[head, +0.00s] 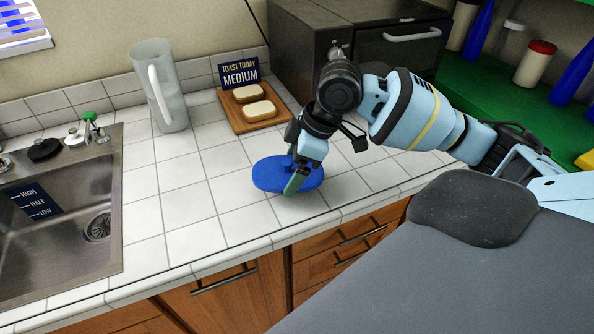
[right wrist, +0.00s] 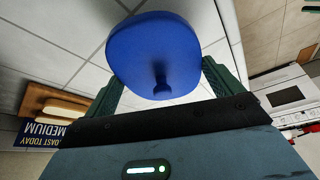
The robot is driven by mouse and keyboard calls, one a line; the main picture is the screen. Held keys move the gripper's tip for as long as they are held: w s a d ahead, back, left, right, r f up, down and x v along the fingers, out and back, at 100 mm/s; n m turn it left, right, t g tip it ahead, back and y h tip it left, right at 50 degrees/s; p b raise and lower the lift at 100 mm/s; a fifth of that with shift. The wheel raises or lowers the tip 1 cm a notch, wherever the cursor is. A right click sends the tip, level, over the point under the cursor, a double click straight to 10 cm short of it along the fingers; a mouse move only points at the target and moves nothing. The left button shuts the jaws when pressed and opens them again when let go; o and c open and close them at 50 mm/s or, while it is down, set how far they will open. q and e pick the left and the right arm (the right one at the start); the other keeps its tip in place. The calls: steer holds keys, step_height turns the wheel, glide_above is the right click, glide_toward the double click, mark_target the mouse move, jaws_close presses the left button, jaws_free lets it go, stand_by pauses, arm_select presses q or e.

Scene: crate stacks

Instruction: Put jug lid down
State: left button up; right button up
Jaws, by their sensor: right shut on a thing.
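The jug lid (head: 268,173) is a flat blue disc low over the white tiled counter, near its front edge. I cannot tell whether it touches the tiles. My right gripper (head: 300,181) is shut on it from above. In the right wrist view the lid (right wrist: 150,45) shows its blue face and a small stem between the fingers of the right gripper (right wrist: 160,85). The translucent grey jug (head: 170,95) stands upright and open at the back of the counter, apart from the lid. My left gripper is not in view.
A wooden board (head: 235,122) with two bread slices and a "Toast today medium" sign (head: 239,75) is behind the lid. A sink (head: 60,245) is at the left. A dark appliance (head: 300,40) stands at the back. Tiles left of the lid are clear.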

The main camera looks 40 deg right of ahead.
steer(key=shift+w+d, duration=0.3)
steer(key=shift+d, duration=0.2)
steer(key=shift+w+d+f, duration=0.1)
steer(key=shift+d+f, duration=0.05)
steer(key=shift+f, duration=0.75)
steer(key=shift+w+d+f, duration=0.1)
steer(key=shift+f, duration=0.8)
steer(key=shift+s+f, duration=0.1)
steer(key=shift+f, duration=0.05)
steer(key=o, duration=0.7)
steer(key=shift+c, duration=0.2)
